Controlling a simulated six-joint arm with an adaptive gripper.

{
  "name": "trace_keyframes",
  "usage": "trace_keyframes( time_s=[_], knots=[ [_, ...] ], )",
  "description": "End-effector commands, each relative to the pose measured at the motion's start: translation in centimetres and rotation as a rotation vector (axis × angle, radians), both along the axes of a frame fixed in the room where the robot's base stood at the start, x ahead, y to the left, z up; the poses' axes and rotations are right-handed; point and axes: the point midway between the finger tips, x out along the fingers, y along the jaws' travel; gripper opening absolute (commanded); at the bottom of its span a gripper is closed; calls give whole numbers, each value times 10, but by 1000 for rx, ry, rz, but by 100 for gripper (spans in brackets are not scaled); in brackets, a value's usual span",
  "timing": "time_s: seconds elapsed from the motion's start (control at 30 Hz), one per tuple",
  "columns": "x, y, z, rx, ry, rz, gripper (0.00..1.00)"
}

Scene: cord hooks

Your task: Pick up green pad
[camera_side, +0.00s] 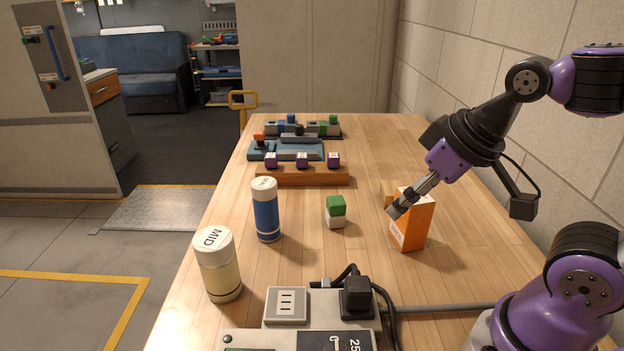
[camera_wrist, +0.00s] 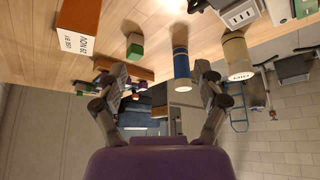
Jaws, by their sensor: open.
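The green pad also shows in the wrist view (camera_wrist: 134,51), left of centre and beyond the fingertips. My gripper (camera_side: 397,210) is to the right of the block in the side view, overlapping the orange carton in the picture. In the wrist view my gripper (camera_wrist: 158,72) has its fingers spread wide, with nothing held between them.
The orange carton (camera_side: 415,231) stands right of the block. A blue bottle (camera_side: 267,217) and a cream bottle labelled MID (camera_side: 219,270) stand to the left. A wooden rack (camera_side: 300,177) lies behind. A power strip with a plug and cords (camera_side: 300,333) is at the front.

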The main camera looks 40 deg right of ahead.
Motion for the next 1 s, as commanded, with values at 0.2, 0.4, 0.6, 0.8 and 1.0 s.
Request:
trace_keyframes(
  time_s=[0.2,0.4,0.6,0.8,1.0],
  knots=[
    [3,-1,2,3,6,-8,80],
    [39,-9,17,38,100,-113,80],
    [105,-28,14,91,250,-299,80],
    [162,-52,-20,131,384,-480,80],
    [188,-68,-53,150,461,-589,80]
  ],
)
